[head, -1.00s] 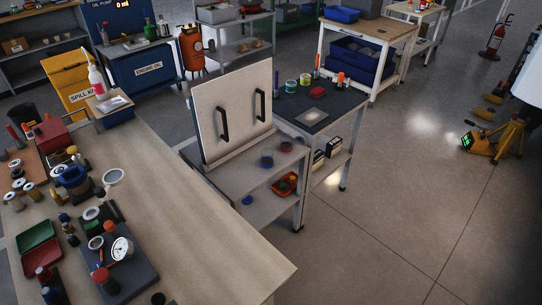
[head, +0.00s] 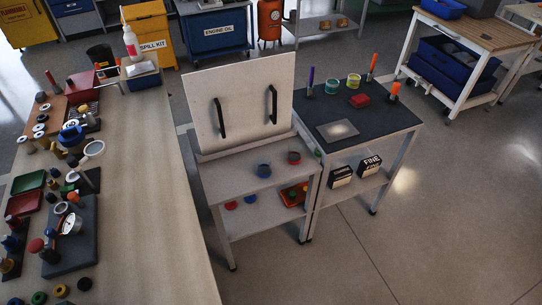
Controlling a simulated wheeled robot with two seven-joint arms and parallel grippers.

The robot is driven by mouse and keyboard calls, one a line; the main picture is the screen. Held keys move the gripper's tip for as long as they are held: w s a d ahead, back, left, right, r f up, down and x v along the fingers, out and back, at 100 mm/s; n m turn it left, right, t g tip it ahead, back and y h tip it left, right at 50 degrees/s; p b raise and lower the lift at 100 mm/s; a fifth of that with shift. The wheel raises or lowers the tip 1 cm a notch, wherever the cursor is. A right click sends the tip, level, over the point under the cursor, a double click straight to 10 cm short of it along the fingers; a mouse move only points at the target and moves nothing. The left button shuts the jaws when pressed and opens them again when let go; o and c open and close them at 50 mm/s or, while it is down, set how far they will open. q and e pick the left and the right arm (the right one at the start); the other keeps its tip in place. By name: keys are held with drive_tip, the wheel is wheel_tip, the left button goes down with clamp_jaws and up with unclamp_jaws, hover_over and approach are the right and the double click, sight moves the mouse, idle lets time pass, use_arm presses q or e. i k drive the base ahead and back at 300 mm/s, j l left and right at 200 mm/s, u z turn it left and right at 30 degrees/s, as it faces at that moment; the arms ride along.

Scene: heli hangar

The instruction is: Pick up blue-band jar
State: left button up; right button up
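A small round jar with a blue band (head: 264,170) stands on the upper shelf of a light grey cabinet (head: 225,184). A similar jar with a red band (head: 294,158) stands behind it to the right. The two look apart. A pale panel with two black handles (head: 244,103) stands upright behind that shelf and leaves the jars uncovered from my side. Neither of my grippers is in view.
A long wooden workbench (head: 150,190) crowded with parts runs along the left. The floor (head: 440,220) is clear at the right.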

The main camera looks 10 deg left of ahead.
sight(263, 161)
drive_tip(key=i+l+u, duration=0.25)
drive_tip(key=i+l, duration=0.25)
drive_tip(key=l, duration=0.25)
drive_tip(key=i+l+u, duration=0.15)
drive_tip(key=l, duration=0.25)
drive_tip(key=i, duration=0.1)
